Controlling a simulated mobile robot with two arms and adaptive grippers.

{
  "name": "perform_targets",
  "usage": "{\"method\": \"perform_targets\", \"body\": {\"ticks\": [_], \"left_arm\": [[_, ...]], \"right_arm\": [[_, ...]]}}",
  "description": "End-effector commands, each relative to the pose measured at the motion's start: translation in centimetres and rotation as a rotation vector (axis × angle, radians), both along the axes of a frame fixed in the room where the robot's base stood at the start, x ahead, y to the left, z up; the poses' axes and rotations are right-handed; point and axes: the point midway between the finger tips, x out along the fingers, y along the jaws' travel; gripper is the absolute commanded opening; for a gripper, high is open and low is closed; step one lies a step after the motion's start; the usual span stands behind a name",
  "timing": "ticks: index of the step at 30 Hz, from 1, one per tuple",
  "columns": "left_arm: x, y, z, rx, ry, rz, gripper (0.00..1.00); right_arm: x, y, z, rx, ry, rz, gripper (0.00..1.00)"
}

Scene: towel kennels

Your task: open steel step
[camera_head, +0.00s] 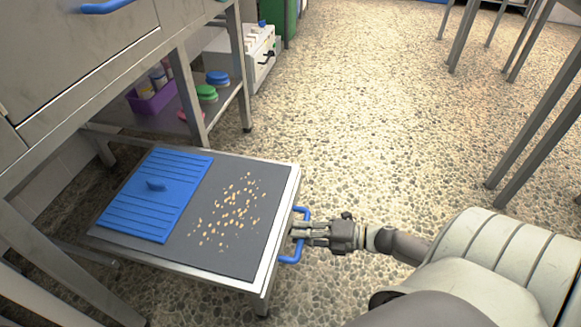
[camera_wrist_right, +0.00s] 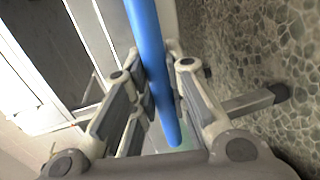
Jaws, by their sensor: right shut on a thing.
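The steel step (camera_head: 290,185) is a low metal platform with a dark grey top, standing out beside the steel cabinet. A blue handle (camera_head: 303,212) is fixed to its right edge. My right gripper (camera_head: 300,230) reaches in from the right and is shut on this handle. In the right wrist view the blue handle (camera_wrist_right: 150,60) passes between the two fingers of my right gripper (camera_wrist_right: 160,100). The step's metal edge (camera_wrist_right: 95,40) shows to the left of the handle. My left gripper is in neither view.
A blue ridged lid or mat (camera_head: 155,195) and scattered orange crumbs (camera_head: 228,212) lie on the step. A lower shelf behind holds a purple bin (camera_head: 150,100) and green and blue round items. The pebbled floor (camera_head: 370,100) is clear to the right, up to metal table legs (camera_head: 540,140).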

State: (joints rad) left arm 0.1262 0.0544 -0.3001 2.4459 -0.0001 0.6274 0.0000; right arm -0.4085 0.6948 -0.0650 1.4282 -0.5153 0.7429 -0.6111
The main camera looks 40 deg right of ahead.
Motion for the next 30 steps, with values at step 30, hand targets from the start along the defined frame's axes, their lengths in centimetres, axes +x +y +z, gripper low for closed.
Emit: {"method": "perform_targets", "body": {"ticks": [30], "left_arm": [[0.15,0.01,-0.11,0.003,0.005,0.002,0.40]], "right_arm": [[-0.60,-0.44,-0.02,0.000,0.000,0.001,0.37]]}}
